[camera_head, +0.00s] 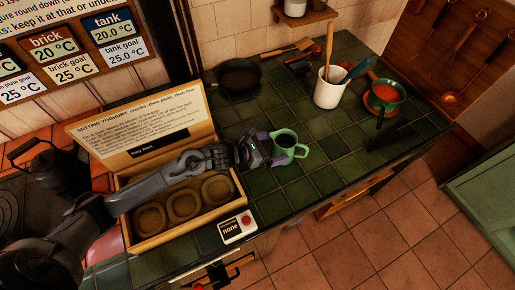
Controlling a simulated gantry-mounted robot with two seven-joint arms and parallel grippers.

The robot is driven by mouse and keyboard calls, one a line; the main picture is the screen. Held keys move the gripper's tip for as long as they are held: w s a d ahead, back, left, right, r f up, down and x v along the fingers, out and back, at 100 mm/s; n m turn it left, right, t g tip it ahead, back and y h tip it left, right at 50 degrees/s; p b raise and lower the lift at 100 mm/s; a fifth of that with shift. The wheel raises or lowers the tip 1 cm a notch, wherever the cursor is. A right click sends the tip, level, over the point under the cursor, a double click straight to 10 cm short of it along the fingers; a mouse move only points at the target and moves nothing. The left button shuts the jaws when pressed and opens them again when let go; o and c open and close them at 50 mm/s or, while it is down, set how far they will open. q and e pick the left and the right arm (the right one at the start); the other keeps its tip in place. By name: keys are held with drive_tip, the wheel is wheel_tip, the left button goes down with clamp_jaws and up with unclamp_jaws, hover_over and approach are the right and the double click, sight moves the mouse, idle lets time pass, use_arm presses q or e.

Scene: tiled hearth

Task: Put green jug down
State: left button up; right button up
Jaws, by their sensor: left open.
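The green jug (285,141) stands upright on the green tiled counter (292,188), right of the wooden box. Its handle points right and its dark inside shows from above. My left gripper (264,148) is open at the jug's left side, very close to it. I cannot tell whether a finger touches the jug. My left arm reaches in from the left across the box. My right gripper is not in view.
A wooden box (150,239) with round wells and an open lettered lid lies under my left arm. A small panel (238,227) reads "none". A black pan (238,75), a white utensil crock (328,90) and a green pot (385,94) stand farther back. Tiles right of the jug are clear.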

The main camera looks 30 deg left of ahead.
use_arm(q)
drive_tip(key=v, duration=0.7)
drive_tip(key=shift+r, duration=0.15)
drive_tip(key=shift+s, duration=0.1)
